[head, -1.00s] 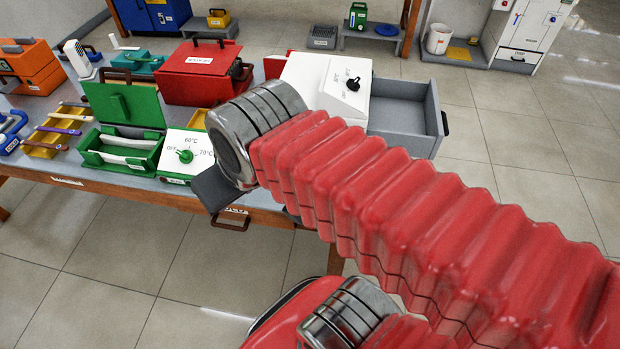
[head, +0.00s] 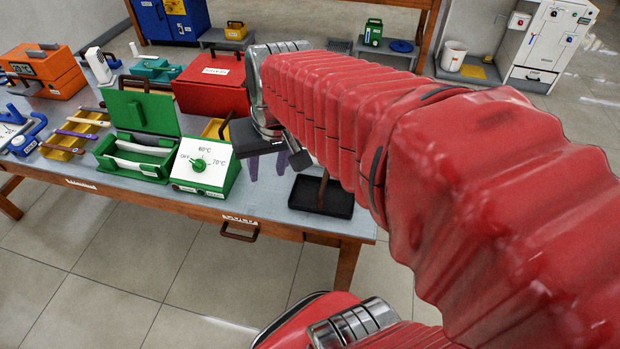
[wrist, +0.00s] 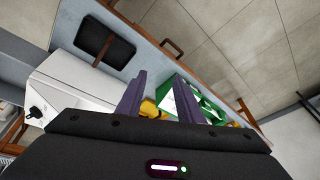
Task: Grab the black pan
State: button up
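The black pan (head: 335,200) is a shallow rectangular tray with a brown handle standing up from it. It sits at the table's right front corner in the head view, and in the wrist view the pan (wrist: 92,38) lies at upper left. My gripper (head: 267,168) is left of the pan in the head view, above the table, with its purple fingers pointing down. In the wrist view my gripper (wrist: 158,92) has its two fingers spread apart with nothing held between them. The pan is apart from the fingers.
A green-sided white dial box (head: 203,163) stands left of the gripper, with an open green box (head: 135,155) beyond it. A red box (head: 212,88) stands behind. In the wrist view, a white box with a black knob (wrist: 75,88) stands beside the pan.

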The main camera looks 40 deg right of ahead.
jog(key=w+d+f+m+g, duration=0.1)
jog(key=d+f+m, duration=0.2)
jog(key=d, duration=0.7)
jog(key=w+d+f+m+y, duration=0.1)
jog(key=d+f+m, duration=0.2)
jog(key=d+f, duration=0.3)
jog(key=d, duration=0.4)
jog(key=shift+w+d+f+m+g+y, duration=0.3)
jog(key=shift+f+m+g, duration=0.1)
send_over(325, 180)
jog(key=f, duration=0.7)
jog(key=shift+s+f, duration=0.15)
jog(key=shift+s, duration=0.1)
jog(key=shift+w+f, duration=0.1)
jog(key=shift+f, duration=0.5)
jog(key=shift+w+f, duration=0.2)
jog(key=shift+f, duration=1.1)
jog(key=shift+w+f, duration=0.15)
jog(key=shift+f, duration=1.15)
